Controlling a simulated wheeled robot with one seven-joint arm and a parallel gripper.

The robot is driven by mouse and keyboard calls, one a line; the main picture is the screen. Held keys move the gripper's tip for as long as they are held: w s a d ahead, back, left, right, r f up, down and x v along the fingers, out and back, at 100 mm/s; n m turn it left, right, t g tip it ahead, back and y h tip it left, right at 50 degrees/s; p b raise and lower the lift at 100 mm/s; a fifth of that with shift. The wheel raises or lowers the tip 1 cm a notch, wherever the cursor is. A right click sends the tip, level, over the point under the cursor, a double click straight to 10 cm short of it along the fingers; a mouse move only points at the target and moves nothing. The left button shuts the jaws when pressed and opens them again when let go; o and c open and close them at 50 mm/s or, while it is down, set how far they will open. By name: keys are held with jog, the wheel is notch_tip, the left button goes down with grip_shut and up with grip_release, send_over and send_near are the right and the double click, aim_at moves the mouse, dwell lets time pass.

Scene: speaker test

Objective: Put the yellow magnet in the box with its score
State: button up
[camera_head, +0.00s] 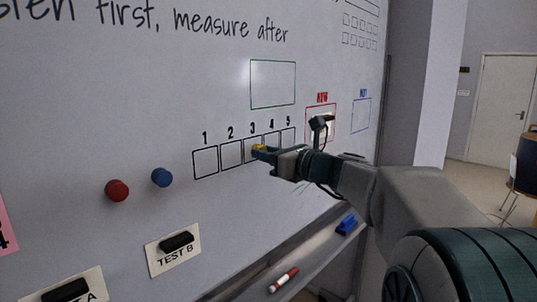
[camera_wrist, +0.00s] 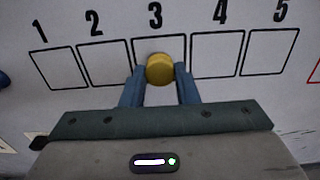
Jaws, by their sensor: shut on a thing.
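The yellow magnet (camera_wrist: 160,69) is round and sits between the two blue fingers of my gripper (camera_wrist: 160,80), which is shut on it. In the wrist view it lies over the box under the number 3 (camera_wrist: 144,48). The boxes numbered 1 (camera_wrist: 58,68), 2 (camera_wrist: 104,62), 4 (camera_wrist: 216,54) and 5 (camera_wrist: 267,52) look empty there. In the head view the yellow magnet (camera_head: 259,149) shows at the tip of my gripper (camera_head: 262,152), in front of the row of boxes. I cannot tell whether the magnet touches the board.
A red magnet (camera_head: 117,190) and a blue magnet (camera_head: 162,177) are on the whiteboard left of the boxes. Below are cards, one reading TEST B (camera_head: 173,250). The tray (camera_head: 309,259) holds a red marker (camera_head: 284,280) and a blue eraser (camera_head: 346,225).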

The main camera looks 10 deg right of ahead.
jog(key=shift+w+a, duration=0.3)
jog(key=shift+w, duration=0.15)
dwell(0.8)
jog(key=o, duration=1.3)
jog(key=v, duration=0.7)
jog(key=shift+b, duration=0.35)
